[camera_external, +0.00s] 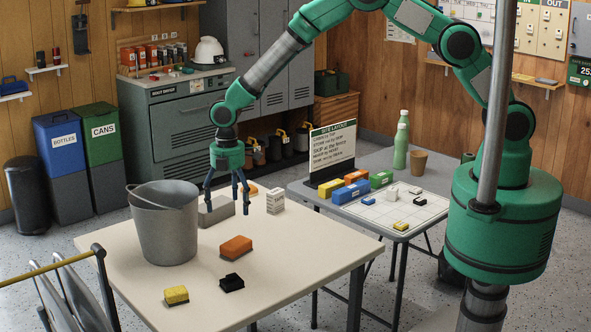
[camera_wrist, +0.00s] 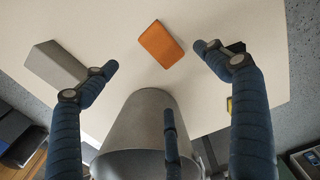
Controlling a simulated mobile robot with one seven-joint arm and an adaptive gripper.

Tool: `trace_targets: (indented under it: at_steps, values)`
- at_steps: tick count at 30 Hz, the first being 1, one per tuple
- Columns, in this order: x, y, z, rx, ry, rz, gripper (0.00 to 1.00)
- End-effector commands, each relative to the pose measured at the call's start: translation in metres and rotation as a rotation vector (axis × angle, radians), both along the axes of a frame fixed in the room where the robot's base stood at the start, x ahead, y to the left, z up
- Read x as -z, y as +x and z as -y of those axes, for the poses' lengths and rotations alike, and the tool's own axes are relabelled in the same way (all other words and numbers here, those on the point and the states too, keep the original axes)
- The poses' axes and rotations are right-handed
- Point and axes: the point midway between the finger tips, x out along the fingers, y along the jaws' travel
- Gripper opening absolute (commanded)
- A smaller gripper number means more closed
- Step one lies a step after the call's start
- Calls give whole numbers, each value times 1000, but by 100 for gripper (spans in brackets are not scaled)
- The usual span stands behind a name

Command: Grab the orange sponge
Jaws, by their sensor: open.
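The orange sponge (camera_external: 236,247) lies flat on the cream table, right of the grey bucket. In the wrist view the orange sponge (camera_wrist: 161,44) shows at upper middle, beyond and between the spread fingers. My gripper (camera_external: 226,207) points down, open and empty, above the table behind the sponge in the external view. It appears apart from the sponge. In the wrist view my gripper (camera_wrist: 155,60) shows dark blue fingers with nothing between them.
The grey bucket (camera_external: 165,225) stands at left. A black sponge (camera_external: 231,283) and a yellow sponge (camera_external: 176,295) lie toward the front. An orange item (camera_external: 251,190) is partly hidden behind the fingers.

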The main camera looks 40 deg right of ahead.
Motion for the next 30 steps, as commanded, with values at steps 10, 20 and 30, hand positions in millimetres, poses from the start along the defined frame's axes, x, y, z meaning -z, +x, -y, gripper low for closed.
trace_targets:
  at_steps: [10, 20, 30]
  values:
    - [8, 0, 1, 1, -1, -1, 86]
    - [54, 0, 1, 2, -2, -2, 86]
    - [85, 1, 1, 2, 0, 1, 86]
